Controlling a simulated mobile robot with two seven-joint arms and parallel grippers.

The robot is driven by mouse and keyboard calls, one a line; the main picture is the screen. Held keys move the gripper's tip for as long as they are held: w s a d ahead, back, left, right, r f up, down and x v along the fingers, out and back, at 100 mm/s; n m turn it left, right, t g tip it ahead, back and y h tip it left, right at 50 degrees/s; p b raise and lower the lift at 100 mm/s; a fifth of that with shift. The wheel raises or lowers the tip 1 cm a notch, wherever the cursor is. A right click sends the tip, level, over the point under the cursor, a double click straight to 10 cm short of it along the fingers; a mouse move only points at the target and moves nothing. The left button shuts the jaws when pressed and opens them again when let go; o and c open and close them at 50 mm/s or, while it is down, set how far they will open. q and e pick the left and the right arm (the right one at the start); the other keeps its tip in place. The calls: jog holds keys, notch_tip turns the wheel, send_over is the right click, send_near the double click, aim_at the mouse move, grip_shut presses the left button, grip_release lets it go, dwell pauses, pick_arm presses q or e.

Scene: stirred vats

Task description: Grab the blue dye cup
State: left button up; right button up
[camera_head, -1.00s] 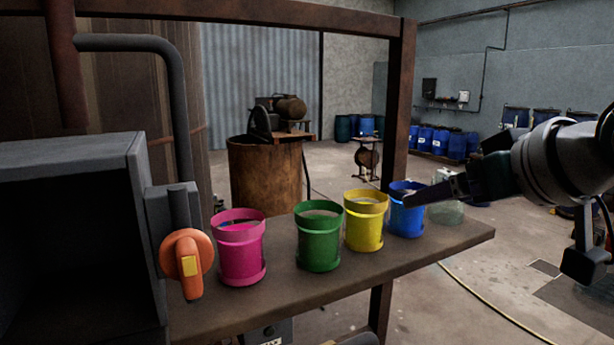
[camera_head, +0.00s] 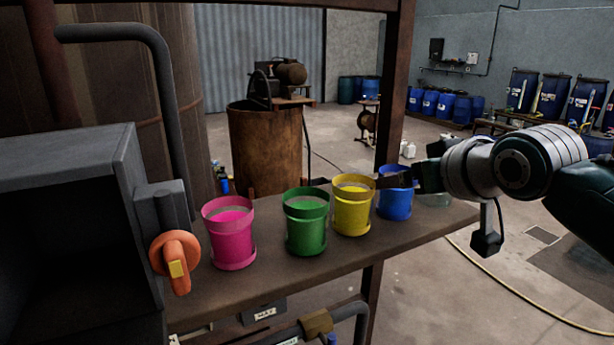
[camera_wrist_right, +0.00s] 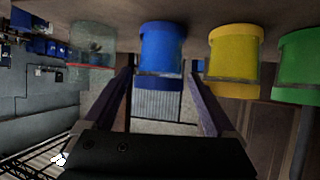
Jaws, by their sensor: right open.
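The blue dye cup (camera_head: 395,205) stands upright on the shelf, at the right end of a row of coloured cups. In the right wrist view, which is upside down, the blue cup (camera_wrist_right: 161,48) appears between the two spread fingers. My right gripper (camera_head: 397,181) is open and level at the cup's upper part, with a dark finger crossing in front of it. The wrist view shows the gripper (camera_wrist_right: 160,74) with a finger on each side of the cup's rim. I cannot tell whether either finger touches it. My left gripper is out of view.
The yellow cup (camera_head: 353,212) stands close beside the blue one, then the green cup (camera_head: 306,230) and pink cup (camera_head: 231,240). A clear glass jar (camera_wrist_right: 92,45) is on the blue cup's other side. A rusty post (camera_head: 391,90) rises behind the shelf.

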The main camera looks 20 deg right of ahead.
jog(key=shift+x, duration=1.3)
jog(key=c, duration=1.3)
